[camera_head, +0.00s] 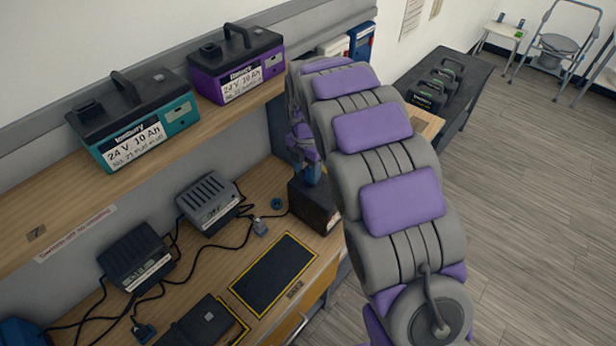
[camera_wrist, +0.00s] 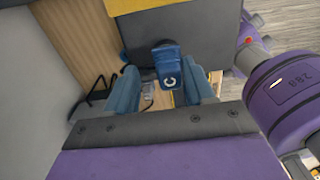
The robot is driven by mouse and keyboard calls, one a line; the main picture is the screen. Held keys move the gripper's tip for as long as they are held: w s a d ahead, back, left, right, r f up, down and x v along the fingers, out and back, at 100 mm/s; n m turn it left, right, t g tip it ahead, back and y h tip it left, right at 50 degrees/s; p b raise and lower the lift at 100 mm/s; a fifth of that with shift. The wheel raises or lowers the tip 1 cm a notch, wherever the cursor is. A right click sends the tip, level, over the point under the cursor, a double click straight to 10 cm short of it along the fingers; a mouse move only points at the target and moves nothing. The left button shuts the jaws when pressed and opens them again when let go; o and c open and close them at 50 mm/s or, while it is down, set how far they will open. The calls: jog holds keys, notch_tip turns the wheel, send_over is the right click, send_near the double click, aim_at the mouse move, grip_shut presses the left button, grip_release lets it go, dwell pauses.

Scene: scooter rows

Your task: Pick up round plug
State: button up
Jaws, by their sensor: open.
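A blue piece with a white ring-like mark (camera_wrist: 167,78) shows between the fingers of my gripper (camera_wrist: 162,72) in the wrist view. It seems to be by a dark box (camera_wrist: 180,38); I cannot tell whether it is the round plug. My gripper is open, with one finger on each side of this piece and gaps visible. In the head view, my arm hides most of the gripper.
Two chargers (camera_head: 208,199) (camera_head: 137,256) and loose cables occupy the bench. A yellow-edged dark pad (camera_head: 273,272) is bare. Teal (camera_head: 135,125) and purple (camera_head: 236,66) battery packs stand on the upper shelf (camera_head: 60,205). Open floor (camera_head: 530,200) lies right.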

jog(key=shift+a+f, duration=0.1)
jog(key=shift+f, duration=0.15)
jog(key=shift+d+r, duration=0.15)
jog(key=shift+d, duration=1)
jog(key=c, duration=0.3)
jog(key=shift+c, duration=0.9)
jog(key=shift+a, duration=0.7)
grip_shut()
jog(key=shift+d, duration=0.1)
jog(key=shift+d, duration=0.1)
jog(key=shift+r, duration=0.1)
